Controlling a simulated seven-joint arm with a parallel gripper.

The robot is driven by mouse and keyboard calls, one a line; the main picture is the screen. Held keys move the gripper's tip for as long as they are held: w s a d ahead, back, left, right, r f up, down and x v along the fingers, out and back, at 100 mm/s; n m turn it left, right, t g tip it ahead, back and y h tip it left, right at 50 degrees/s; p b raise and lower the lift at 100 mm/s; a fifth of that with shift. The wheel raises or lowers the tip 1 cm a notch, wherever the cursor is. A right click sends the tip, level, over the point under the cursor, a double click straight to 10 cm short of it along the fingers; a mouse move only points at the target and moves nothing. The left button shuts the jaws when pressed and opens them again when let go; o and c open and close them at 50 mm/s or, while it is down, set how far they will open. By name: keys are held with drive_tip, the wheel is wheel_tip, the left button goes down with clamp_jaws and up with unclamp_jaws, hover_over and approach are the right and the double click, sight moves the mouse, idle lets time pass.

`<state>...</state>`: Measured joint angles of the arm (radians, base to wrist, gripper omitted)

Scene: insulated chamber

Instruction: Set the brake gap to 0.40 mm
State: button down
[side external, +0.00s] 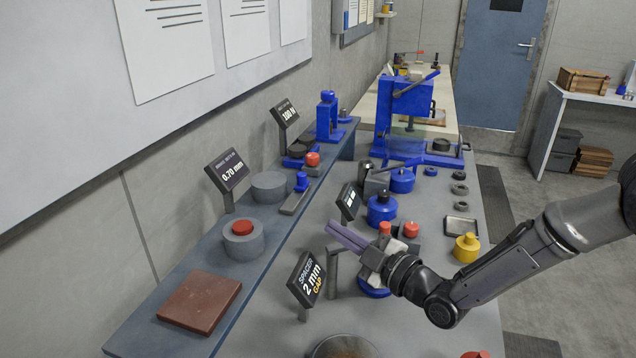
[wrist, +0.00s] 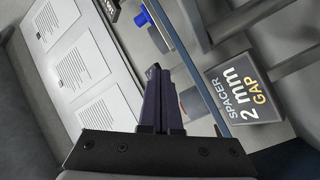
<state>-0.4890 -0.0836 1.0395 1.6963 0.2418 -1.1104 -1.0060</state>
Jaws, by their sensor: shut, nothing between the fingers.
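A small dark display (side external: 228,170) on the raised back shelf reads 0.70 mm. In front of it stands a grey cylinder (side external: 245,243) with a red cap (side external: 242,227). A sign reading "SPACER 2 mm GAP" (side external: 307,279) stands on the bench, and it also shows in the wrist view (wrist: 246,92). My gripper (side external: 331,227) is above the bench, behind and to the right of that sign, pointing left toward the shelf. Its long purple fingers are together in the wrist view (wrist: 154,72), with nothing between them. I cannot tell which part sets the brake gap.
Blue fixtures (side external: 382,208), a yellow weight (side external: 467,247) and a small tray (side external: 461,227) crowd the bench near my gripper. A blue press (side external: 408,98) stands behind.

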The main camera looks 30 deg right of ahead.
drive_tip(key=s+d+m, duration=0.1)
drive_tip(key=d+m, duration=0.1)
drive_tip(key=m, duration=1.6)
drive_tip(key=m+h, duration=0.2)
drive_tip(key=m, duration=1)
approach(302, 180)
drive_tip(key=w+d, duration=0.1)
drive_tip(key=w, duration=0.8)
drive_tip(key=shift+w+d+f, duration=0.2)
drive_tip(key=shift+w+d, duration=0.05)
drive_tip(key=shift+w, duration=0.1)
